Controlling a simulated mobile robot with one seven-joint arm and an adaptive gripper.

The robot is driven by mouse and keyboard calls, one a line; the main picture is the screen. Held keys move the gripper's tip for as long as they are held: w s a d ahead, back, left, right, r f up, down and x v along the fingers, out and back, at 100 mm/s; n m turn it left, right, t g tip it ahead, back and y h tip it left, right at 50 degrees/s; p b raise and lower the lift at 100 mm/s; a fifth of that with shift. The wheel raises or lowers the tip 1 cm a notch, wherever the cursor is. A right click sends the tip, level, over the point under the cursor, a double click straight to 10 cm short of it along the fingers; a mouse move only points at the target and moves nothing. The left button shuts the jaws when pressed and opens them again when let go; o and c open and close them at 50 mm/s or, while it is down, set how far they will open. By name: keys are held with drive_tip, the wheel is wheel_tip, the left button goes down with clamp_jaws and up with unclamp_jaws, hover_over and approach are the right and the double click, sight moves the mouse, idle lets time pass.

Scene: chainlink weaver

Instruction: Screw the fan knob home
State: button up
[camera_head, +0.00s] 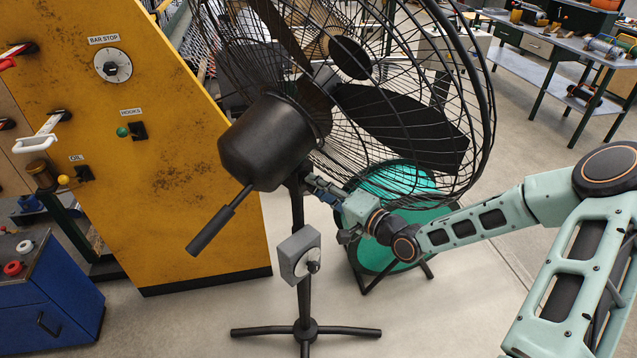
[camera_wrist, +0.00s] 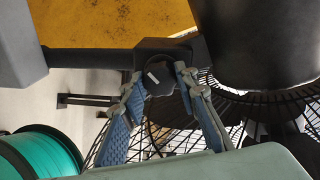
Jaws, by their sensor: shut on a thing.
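The fan is a large black wire-caged one (camera_head: 270,140) on a thin pole with a splayed foot. Its knob (camera_wrist: 158,78) is dark and lobed with a pale mark on its face, and sits at the collar where the pole meets the motor housing. My gripper (camera_head: 314,186) reaches in from the right, just below the housing. In the wrist view its two blue-padded fingers (camera_wrist: 157,88) close on either side of the knob. In the head view the knob is hidden by the fingers. How deep its thread sits cannot be seen.
A grey control box (camera_head: 300,255) with a dial is on the pole below my gripper. A handle (camera_head: 218,222) sticks out from the housing. A teal drum (camera_head: 385,250) stands close behind my wrist. A yellow machine (camera_head: 170,150) is at left. Floor is clear in front.

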drive_tip(key=m+y, duration=0.1)
drive_tip(key=m, duration=0.8)
drive_tip(key=m+g+y, duration=0.1)
drive_tip(key=m, duration=0.8)
drive_tip(key=shift+w+d+f, duration=0.1)
drive_tip(key=shift+m, duration=0.4)
drive_tip(key=o, duration=1.1)
drive_tip(key=shift+o, duration=0.2)
